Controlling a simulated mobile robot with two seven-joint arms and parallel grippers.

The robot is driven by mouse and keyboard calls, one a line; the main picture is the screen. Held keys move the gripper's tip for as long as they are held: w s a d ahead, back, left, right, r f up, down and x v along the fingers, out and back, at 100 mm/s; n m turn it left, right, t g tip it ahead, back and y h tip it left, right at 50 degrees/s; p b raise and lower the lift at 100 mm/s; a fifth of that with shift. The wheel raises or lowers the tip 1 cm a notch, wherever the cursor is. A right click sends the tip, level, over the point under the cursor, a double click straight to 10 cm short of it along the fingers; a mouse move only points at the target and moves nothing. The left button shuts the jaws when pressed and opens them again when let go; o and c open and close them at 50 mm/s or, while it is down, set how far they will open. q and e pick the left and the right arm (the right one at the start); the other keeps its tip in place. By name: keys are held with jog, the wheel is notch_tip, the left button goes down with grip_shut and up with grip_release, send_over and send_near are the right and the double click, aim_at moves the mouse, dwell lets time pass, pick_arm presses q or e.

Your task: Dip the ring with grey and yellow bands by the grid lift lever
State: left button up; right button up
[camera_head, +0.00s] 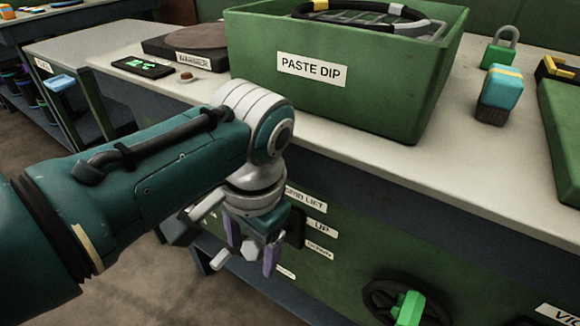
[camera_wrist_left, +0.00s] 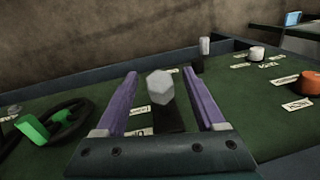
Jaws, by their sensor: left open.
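The ring (camera_head: 372,18), dark with grey and yellow bands, lies on the grid (camera_head: 352,17) near the top of the green PASTE DIP bin (camera_head: 345,90). The grid lift lever shows a pale faceted knob (camera_head: 250,248) on the bench's green front panel, near the GRID LIFT and UP labels. My left gripper (camera_head: 250,250) is open there, with purple fingers. In the left wrist view the knob (camera_wrist_left: 160,87) appears between the two spread fingers (camera_wrist_left: 160,74), with gaps on both sides; contact cannot be seen. My right gripper is not in view.
A handwheel with a green grip (camera_head: 408,308) stands out from the panel right of my left gripper. On the worktop are a dark round slab (camera_head: 195,42), a blue-and-yellow brush block (camera_head: 500,90) and a green padlock-shaped weight (camera_head: 500,50).

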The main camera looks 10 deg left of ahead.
pick_arm(q)
jog(key=shift+f, duration=0.3)
grip_shut()
dwell(0.5)
dwell(0.8)
